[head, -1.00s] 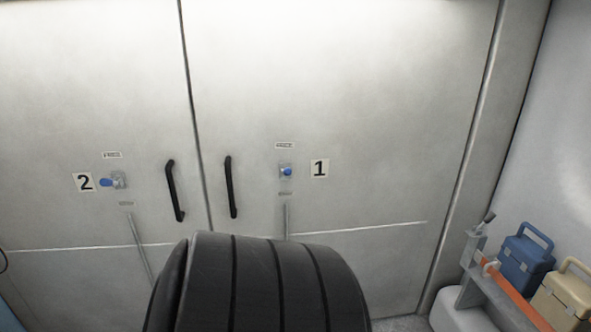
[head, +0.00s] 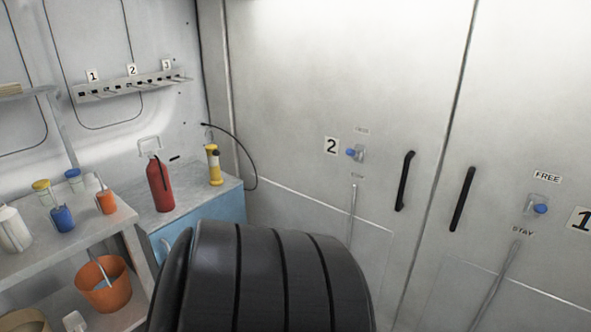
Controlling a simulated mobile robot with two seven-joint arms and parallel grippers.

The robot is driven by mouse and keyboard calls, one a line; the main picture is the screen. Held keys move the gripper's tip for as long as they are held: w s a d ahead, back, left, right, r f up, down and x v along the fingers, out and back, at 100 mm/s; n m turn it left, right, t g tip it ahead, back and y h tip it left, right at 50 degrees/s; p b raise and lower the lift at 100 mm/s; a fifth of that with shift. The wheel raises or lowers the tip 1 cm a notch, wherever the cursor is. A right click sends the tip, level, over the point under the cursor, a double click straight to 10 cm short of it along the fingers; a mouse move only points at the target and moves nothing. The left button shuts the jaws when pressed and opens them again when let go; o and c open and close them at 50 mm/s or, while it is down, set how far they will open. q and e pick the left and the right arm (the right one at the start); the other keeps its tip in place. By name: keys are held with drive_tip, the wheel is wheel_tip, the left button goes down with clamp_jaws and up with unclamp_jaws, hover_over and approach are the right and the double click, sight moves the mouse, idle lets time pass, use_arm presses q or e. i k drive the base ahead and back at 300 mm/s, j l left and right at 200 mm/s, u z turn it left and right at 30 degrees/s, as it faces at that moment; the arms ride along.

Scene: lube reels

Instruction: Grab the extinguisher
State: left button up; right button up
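A red fire extinguisher (head: 161,186) stands upright on a light-topped blue cabinet (head: 205,206) left of the double doors in the head view. A dark hose or handle part shows at its top. A large dark ribbed tyre-like shape fills the bottom middle of the view, in front of the cabinet's lower part. Neither of my grippers is in view.
A yellow torch-like object (head: 214,165) stands right of the extinguisher, with a black cable behind. A shelf (head: 100,232) at left holds several bottles; an orange bucket (head: 103,284) sits below. A numbered rack (head: 130,86) hangs above. Metal doors (head: 330,80) fill the right.

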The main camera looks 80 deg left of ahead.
sight(156, 172)
drive_tip(key=u, duration=1)
drive_tip(key=j+u, duration=0.1)
drive_tip(key=u, duration=0.35)
drive_tip(key=k+u, duration=0.1)
drive_tip(key=u, duration=0.4)
drive_tip(key=j+u, duration=0.1)
drive_tip(key=u, duration=0.9)
drive_tip(key=j+u, duration=0.1)
drive_tip(key=u, duration=0.85)
